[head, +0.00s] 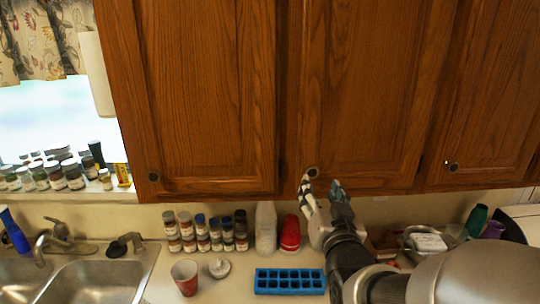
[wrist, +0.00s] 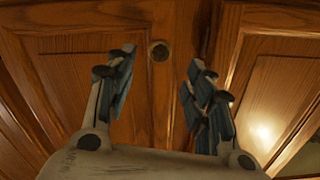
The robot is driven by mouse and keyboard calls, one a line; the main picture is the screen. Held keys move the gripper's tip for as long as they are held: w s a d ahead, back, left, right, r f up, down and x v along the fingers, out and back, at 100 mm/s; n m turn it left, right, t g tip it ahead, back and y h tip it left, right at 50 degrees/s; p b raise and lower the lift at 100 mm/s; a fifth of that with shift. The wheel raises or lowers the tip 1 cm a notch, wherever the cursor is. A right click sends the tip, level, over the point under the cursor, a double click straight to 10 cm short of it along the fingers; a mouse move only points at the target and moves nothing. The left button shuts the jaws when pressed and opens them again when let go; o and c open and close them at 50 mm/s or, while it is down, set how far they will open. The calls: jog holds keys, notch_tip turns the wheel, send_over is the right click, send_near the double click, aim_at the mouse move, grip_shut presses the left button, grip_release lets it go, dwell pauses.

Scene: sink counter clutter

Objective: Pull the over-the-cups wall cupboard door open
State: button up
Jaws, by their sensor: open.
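The wooden wall cupboard has three doors in view, all closed. The middle door (head: 375,90) is above the stacked red cups (head: 290,233), with its round dark knob (head: 312,172) at its lower left corner. My gripper (head: 321,182) is open and empty, just below and beside that knob. In the wrist view, the knob (wrist: 159,52) shows between the two spread fingers of my gripper (wrist: 160,62), near the level of their tips. I cannot tell how far the tips are from the door face.
The left door (head: 205,90) and right door (head: 495,100) flank it. Below on the counter stand several spice jars (head: 210,232), a blue ice tray (head: 290,281) and a red cup (head: 185,277). A sink (head: 95,280) is at the left.

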aim_at(313, 173)
jog(key=w, duration=0.8)
jog(key=shift+p, duration=0.3)
jog(key=shift+c, duration=0.2)
grip_shut()
